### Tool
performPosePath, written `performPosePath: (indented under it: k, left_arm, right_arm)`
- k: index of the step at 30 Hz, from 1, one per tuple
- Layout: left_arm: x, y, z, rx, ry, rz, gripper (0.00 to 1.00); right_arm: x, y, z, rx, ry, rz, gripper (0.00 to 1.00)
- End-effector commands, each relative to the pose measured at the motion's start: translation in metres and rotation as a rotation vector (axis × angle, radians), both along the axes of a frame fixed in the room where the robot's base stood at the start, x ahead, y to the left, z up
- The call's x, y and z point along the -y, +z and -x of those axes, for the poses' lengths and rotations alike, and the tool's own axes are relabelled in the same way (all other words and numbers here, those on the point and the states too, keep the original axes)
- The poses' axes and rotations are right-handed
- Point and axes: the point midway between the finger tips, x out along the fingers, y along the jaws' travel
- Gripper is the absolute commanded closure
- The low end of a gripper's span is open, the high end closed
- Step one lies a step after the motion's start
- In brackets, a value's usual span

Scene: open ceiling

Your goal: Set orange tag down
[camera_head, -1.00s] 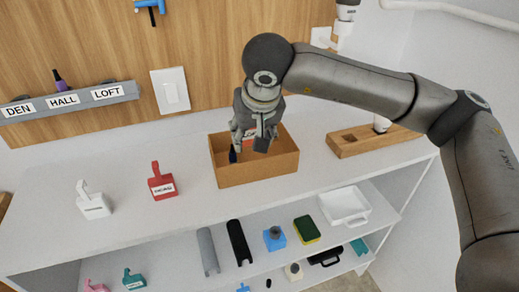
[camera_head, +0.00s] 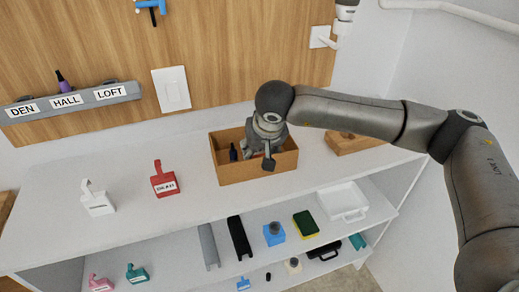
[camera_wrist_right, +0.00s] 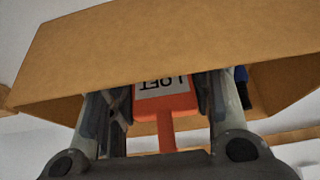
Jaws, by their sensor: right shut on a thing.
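The orange tag (camera_wrist_right: 167,118) carries a white label reading LOFT, upside down in the right wrist view. My right gripper (camera_head: 259,148) is shut on it, with a finger on each side of the tag in the right wrist view. The gripper reaches down into the open cardboard box (camera_head: 258,172) on the white shelf top. In the head view the gripper mostly hides the tag. I cannot tell whether the tag touches the box floor. My left gripper is not in view.
A dark blue item (camera_head: 233,153) stands in the box, left of the gripper. A red tag (camera_head: 164,181) and a white tag (camera_head: 96,200) stand on the shelf top to the left. A wooden block (camera_head: 352,143) is right of the box. A grey label rail (camera_head: 68,104) is on the wall.

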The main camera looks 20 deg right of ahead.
Motion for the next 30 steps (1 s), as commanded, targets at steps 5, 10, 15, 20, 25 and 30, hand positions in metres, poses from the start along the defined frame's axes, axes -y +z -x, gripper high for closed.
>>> performPosePath:
  k: [5,10,15,20,25,30]
  left_arm:
    - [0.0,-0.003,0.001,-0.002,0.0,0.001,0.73]
    - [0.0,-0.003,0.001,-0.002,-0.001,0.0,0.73]
    - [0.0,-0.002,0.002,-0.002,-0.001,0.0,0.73]
    - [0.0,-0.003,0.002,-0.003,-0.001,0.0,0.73]
    - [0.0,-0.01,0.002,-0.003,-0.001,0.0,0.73]
    - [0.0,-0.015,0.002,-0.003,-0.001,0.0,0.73]
  right_arm:
    - [0.0,-0.002,0.0,0.0,0.0,0.0,0.44]
    - [0.0,-0.002,0.0,0.0,0.0,0.0,0.44]
    - [0.0,-0.001,0.0,0.0,0.0,0.0,0.44]
    - [-0.001,0.01,0.004,0.004,0.002,-0.001,0.44]
    - [-0.001,0.042,0.02,0.006,0.003,-0.001,0.44]
    - [-0.001,0.075,0.036,0.006,0.001,0.0,0.44]
